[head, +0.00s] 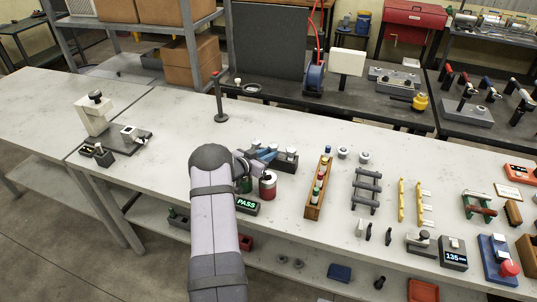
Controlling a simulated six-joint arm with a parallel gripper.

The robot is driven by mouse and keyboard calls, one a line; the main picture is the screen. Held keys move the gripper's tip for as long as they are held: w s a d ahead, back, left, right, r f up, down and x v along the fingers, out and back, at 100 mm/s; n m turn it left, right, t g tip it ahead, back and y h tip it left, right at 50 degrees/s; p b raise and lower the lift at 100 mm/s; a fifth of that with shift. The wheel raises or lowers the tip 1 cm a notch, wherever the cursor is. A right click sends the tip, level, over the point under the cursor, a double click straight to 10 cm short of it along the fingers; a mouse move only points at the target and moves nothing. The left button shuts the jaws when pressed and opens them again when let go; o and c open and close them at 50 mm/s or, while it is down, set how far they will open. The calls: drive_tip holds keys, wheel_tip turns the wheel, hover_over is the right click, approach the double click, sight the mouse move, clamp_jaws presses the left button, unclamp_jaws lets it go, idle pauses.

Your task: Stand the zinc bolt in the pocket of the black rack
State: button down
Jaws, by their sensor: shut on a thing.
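My gripper (268,155) is over the middle of the pale bench, at the end of my arm, which comes in from the bottom. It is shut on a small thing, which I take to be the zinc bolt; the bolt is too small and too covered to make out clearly. A small black block with pale tops, which looks like the black rack (287,162), stands on the bench just right of my gripper. Its pocket cannot be made out. I cannot tell whether the held thing touches the rack.
A red can (267,185) and a green PASS display (246,205) are close below my gripper. A wooden tray of coloured bottles (318,188) and a dark ladder-like stand (367,190) are to the right. A dark post (219,100) stands behind. The bench's left part is mostly clear.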

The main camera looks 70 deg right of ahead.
drive_tip(key=shift+a+f, duration=0.1)
drive_tip(key=shift+f, duration=0.15)
drive_tip(key=c, duration=1.5)
unclamp_jaws()
drive_tip(key=shift+c, duration=0.2)
drive_tip(key=shift+s+a+f, duration=0.1)
drive_tip(key=shift+f, duration=0.1)
wheel_tip(320, 180, up, 14)
drive_tip(key=s+p, duration=0.1)
drive_tip(key=p, duration=0.2)
drive_tip(key=shift+s+a+n+t, duration=0.15)
drive_tip(key=shift+s+n+t, duration=0.15)
drive_tip(key=shift+t, duration=0.1)
drive_tip(key=shift+w, duration=0.15)
